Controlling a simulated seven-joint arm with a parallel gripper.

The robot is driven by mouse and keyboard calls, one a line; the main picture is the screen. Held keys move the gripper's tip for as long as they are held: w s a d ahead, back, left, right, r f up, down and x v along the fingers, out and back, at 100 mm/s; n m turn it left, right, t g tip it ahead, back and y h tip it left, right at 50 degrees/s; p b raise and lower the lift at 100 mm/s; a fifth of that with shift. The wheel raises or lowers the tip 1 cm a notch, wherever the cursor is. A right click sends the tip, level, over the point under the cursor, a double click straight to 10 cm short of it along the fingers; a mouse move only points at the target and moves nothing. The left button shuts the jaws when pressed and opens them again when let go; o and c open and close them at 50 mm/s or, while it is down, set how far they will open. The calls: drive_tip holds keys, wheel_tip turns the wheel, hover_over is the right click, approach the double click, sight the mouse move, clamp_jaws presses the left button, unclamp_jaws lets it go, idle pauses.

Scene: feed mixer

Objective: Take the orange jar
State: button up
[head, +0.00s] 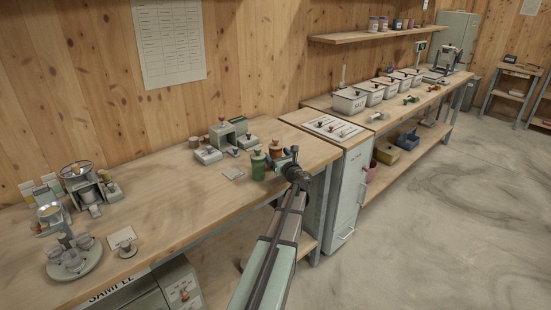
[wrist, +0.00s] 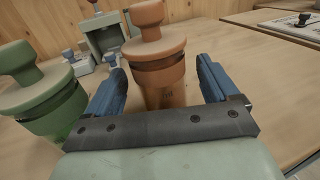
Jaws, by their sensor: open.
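The orange jar (wrist: 164,85) stands upright on the wooden bench, with a dark band under its knobbed lid. In the wrist view it sits between the two blue fingers of my gripper (wrist: 162,88), which is open, with gaps visible on both sides. In the head view the jar (head: 275,148) is partly hidden behind my gripper (head: 288,160). A green jar (wrist: 43,103) of the same shape stands close to the left of my left finger; it also shows in the head view (head: 258,165).
A grey-green device (wrist: 104,36) stands behind the jars.

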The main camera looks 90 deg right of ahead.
drive_tip(key=shift+x, duration=0.95)
drive_tip(key=shift+c, duration=0.2)
drive_tip(key=c, duration=0.9)
